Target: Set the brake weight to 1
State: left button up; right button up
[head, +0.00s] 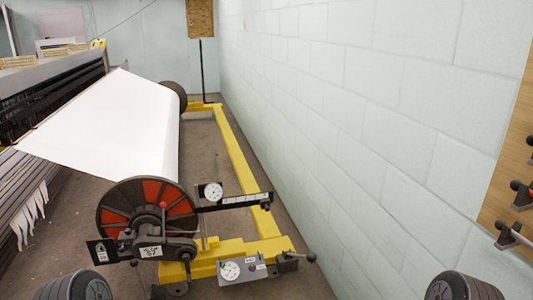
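A dark lever bar (248,201) with pale scale marks sticks out to the right from beside the beam's red and black wheel (148,204). A white round dial (211,192) stands above the lever's left part. I cannot tell which part is the brake weight, and the scale marks are too small to read. A grey box with a second dial (231,271) sits lower, on the yellow frame, with a dark handle (300,257) at its right. Neither gripper shows; only dark rounded parts, probably of my arms, appear at the bottom corners.
A white warp sheet (120,120) runs over the beam at the left. A yellow floor frame (235,150) runs back along the pale block wall (340,110). A wooden board with dark knobs (515,180) is at the right edge. Bare floor lies between frame and wall.

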aim_at(265, 204)
jog(key=i+j+u, duration=0.15)
jog(key=i+j, duration=0.15)
jog(key=i, duration=0.15)
jog(key=i+j+u, duration=0.15)
jog(key=i, duration=0.35)
jog(key=i+j+u, duration=0.1)
jog(key=i+j, duration=0.2)
jog(key=i, duration=0.2)
jog(key=i+j+u, duration=0.15)
jog(key=i, duration=0.35)
